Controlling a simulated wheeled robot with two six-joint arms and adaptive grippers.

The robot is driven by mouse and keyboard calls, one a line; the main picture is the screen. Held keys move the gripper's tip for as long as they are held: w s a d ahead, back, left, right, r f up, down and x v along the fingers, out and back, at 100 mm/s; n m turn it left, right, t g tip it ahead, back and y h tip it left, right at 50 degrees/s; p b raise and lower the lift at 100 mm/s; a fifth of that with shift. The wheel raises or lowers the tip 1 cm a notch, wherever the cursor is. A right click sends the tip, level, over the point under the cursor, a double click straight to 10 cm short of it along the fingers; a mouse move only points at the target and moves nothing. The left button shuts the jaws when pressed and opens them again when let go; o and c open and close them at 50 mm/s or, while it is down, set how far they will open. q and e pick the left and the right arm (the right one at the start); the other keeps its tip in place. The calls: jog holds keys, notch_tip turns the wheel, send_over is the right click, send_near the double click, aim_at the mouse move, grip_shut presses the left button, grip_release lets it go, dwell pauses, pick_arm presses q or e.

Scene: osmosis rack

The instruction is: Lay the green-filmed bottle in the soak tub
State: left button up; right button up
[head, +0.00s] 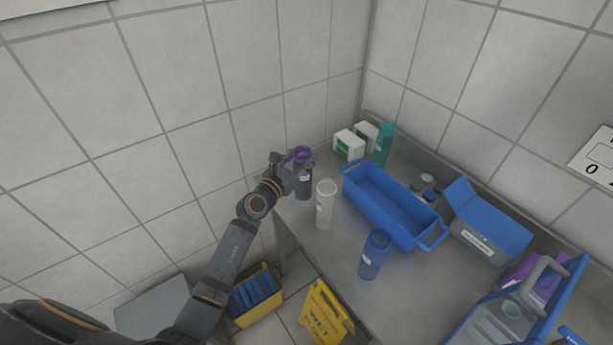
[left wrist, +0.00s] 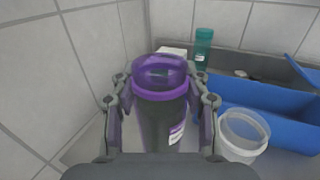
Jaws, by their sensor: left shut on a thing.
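The bottle in my left gripper has a purple lid and collar and a dark, slightly greenish body with a pale label; this bottle (head: 304,187) is upright at the counter's left end. It fills the middle of the left wrist view (left wrist: 160,90). My left gripper (head: 297,172) is shut around it, with one finger on each side below the collar. Whether its base touches the counter is unclear. The soak tub appears to be the long blue tub (head: 420,243) with end handles, empty, to the right of the bottle. My right gripper is not in view.
A clear bottle (head: 325,205) stands close beside the held bottle, towards the tub. A blue bottle (head: 372,256) stands in front of the tub. A teal bottle (head: 383,145) and white-green boxes (head: 349,145) are at the back. A blue-lidded grey box (head: 480,240) is right of the tub.

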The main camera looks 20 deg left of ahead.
aim_at(303, 190)
pick_arm(q)
jog(key=w+f, duration=0.1)
jog(key=f+b, duration=0.1)
jog(key=shift+w+f, duration=0.3)
jog(key=shift+w, duration=0.05)
jog(key=shift+a, duration=0.1)
jog(key=f, duration=0.1)
jog(key=f+b, duration=0.2)
jog(key=shift+w+f, duration=0.25)
jog(key=shift+f, duration=0.15)
jog(key=o, duration=1.1)
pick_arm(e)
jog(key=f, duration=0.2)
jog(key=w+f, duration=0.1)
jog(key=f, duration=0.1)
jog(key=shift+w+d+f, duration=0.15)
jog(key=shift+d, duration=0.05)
